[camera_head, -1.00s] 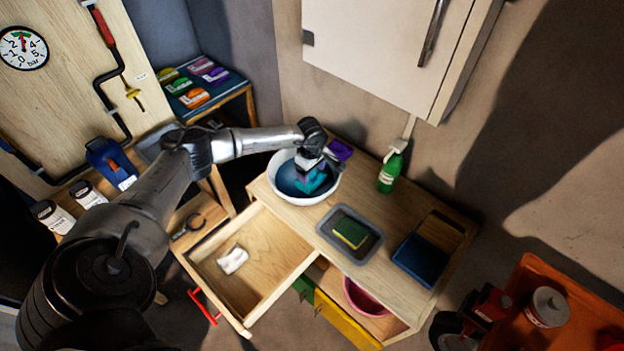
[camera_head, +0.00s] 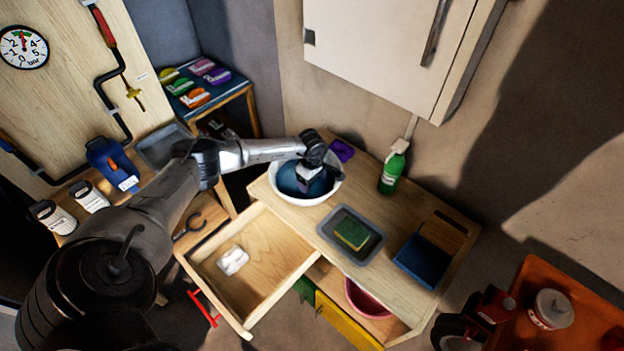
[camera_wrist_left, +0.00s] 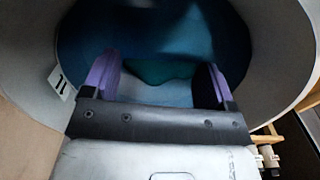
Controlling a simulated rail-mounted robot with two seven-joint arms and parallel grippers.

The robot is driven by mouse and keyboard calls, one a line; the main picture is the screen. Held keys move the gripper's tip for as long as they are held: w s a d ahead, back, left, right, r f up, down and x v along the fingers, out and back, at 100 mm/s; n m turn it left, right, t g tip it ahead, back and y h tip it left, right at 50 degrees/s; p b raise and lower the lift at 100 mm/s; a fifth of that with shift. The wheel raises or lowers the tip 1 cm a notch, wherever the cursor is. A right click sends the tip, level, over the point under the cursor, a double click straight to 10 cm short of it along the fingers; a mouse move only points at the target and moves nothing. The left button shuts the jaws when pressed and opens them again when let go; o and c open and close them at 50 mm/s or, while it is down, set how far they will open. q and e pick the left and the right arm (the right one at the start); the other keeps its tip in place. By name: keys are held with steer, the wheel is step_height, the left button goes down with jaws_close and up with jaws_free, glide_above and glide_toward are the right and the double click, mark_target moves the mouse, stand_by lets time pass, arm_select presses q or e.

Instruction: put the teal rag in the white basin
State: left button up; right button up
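The white basin (camera_head: 287,196) stands at the back left of the wooden counter, with a dark blue inside. My left gripper (camera_head: 304,186) is at the basin, tilted down into its opening. In the left wrist view the gripper (camera_wrist_left: 156,85) has its two purple-padded fingers spread apart, with nothing visibly clamped between them. The teal rag (camera_wrist_left: 155,70) shows dimly there as a dark teal patch inside the basin, beyond the fingertips. In the head view I cannot make out the rag clearly. My right gripper is in neither view.
A grey tray (camera_head: 370,256) with a green-yellow sponge (camera_head: 352,234) is right of the basin. A purple item (camera_head: 341,151) and a green bottle (camera_head: 391,172) stand behind. An open drawer (camera_head: 285,283) holding a white cloth (camera_head: 233,261) juts out in front.

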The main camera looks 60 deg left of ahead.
arm_select(q)
steer(key=o, duration=0.3)
